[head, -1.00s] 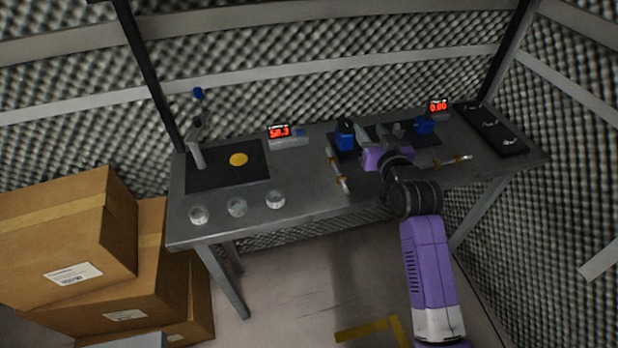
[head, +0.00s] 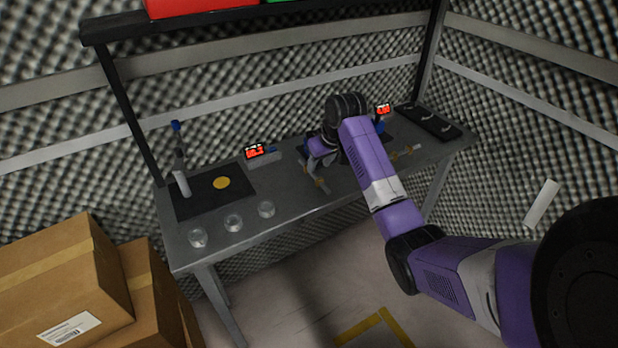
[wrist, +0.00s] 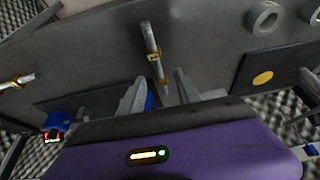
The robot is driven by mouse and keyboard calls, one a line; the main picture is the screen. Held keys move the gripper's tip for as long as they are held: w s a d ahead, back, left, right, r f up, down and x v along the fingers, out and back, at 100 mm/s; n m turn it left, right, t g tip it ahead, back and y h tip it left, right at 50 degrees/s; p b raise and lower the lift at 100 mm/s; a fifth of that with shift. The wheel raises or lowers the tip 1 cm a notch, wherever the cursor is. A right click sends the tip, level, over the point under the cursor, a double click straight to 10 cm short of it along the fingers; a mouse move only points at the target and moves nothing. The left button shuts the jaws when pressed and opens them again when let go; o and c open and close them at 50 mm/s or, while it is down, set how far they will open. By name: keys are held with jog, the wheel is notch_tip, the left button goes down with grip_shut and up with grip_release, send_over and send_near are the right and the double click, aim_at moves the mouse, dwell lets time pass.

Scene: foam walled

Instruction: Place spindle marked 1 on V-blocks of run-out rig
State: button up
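Two steel spindles with brass collars lie on the grey bench; no number is readable on either. One spindle (head: 316,178) is near the bench's middle, and it also shows in the wrist view (wrist: 152,50). The other spindle (head: 405,153) lies further right, at the left edge of the wrist view (wrist: 16,81). My gripper (head: 318,160) is over the far end of the middle spindle. In the wrist view my gripper's fingers (wrist: 162,90) are apart, with that spindle's end showing between them; contact is unclear. The rig's blue part (head: 379,126) shows behind my arm; its V-blocks are hidden.
A red display (head: 383,109) stands by the rig, another (head: 255,151) further left. A dark mat (head: 240,190) holds a gold disc (head: 221,183) and a stand (head: 180,170). A black tray (head: 430,122) is at right.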

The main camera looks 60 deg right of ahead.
aim_at(314, 174)
jog(key=shift+d+p+x, duration=0.15)
jog(key=shift+p+x, duration=0.15)
jog(key=shift+x, duration=1.5)
jog(key=shift+d+p+x, duration=0.1)
jog(key=shift+p+x, duration=0.15)
jog(key=shift+x, duration=1.5)
jog(key=shift+c, duration=0.2)
grip_shut()
jog(key=shift+r, duration=0.1)
